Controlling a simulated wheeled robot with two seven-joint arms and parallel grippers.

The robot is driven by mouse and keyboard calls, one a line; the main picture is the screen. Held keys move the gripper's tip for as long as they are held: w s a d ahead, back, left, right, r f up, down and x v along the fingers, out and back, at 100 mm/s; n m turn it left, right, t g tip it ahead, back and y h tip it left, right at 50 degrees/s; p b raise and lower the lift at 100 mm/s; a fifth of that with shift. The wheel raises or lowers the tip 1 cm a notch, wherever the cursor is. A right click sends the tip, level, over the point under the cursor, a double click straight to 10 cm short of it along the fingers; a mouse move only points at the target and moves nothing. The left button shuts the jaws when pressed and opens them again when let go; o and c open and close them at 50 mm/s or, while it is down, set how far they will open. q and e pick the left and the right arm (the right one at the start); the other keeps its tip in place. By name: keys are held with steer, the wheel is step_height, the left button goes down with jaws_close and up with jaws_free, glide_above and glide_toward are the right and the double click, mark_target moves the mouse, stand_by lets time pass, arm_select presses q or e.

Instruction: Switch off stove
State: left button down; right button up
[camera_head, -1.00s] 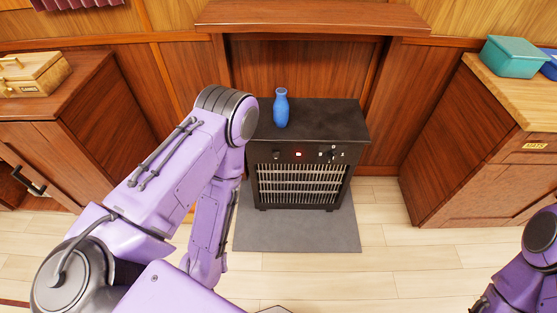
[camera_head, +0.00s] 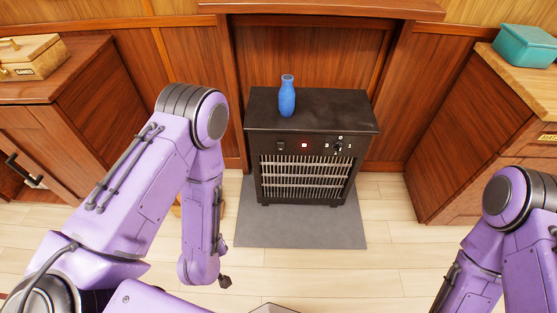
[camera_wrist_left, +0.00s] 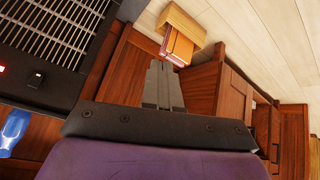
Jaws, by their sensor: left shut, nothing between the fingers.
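The stove (camera_head: 311,110) is a black box heater with a front grille (camera_head: 305,177), standing against the panelled wall. A rocker switch (camera_head: 281,146), a small red light (camera_head: 304,145) and a dial (camera_head: 338,148) sit along its top front edge. The red light shows red. The left wrist view also shows the rocker switch (camera_wrist_left: 37,79) and part of the grille (camera_wrist_left: 55,35). My left gripper (camera_wrist_left: 157,66) is shut and empty, apart from the stove. In the head view it is mostly hidden by my arm. My right arm is at the lower right; its gripper is out of frame.
A blue vase (camera_head: 287,97) stands on the stove top. A grey mat (camera_head: 300,225) lies under and before the stove. Wooden cabinets flank it, with a case (camera_head: 30,57) on the left one and a teal box (camera_head: 524,45) on the right one. The floor in front is clear.

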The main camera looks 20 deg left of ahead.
arm_select(q)
steer(key=w+d+f+n+t+b, duration=0.25)
steer(key=w+f+b, duration=0.25)
steer(key=w, duration=0.3)
steer(key=n+t+y+b, duration=0.2)
steer(key=n+t+b, duration=0.8)
steer(key=b, duration=0.6)
glide_toward(280, 145)
steer(key=b+x, duration=0.1)
steer(key=x, duration=0.1)
steer(key=b+x, duration=0.2)
steer(key=x, duration=0.1)
steer(key=shift+w+f, duration=0.4)
steer(key=shift+w, duration=0.05)
steer(key=shift+w+a+r, duration=0.2)
steer(key=shift+w+r, duration=0.05)
steer(key=shift+w, duration=0.3)
arm_select(e)
step_height(280, 145, down, 28)
steer(key=shift+f, duration=0.25)
steer(key=shift+r, duration=0.1)
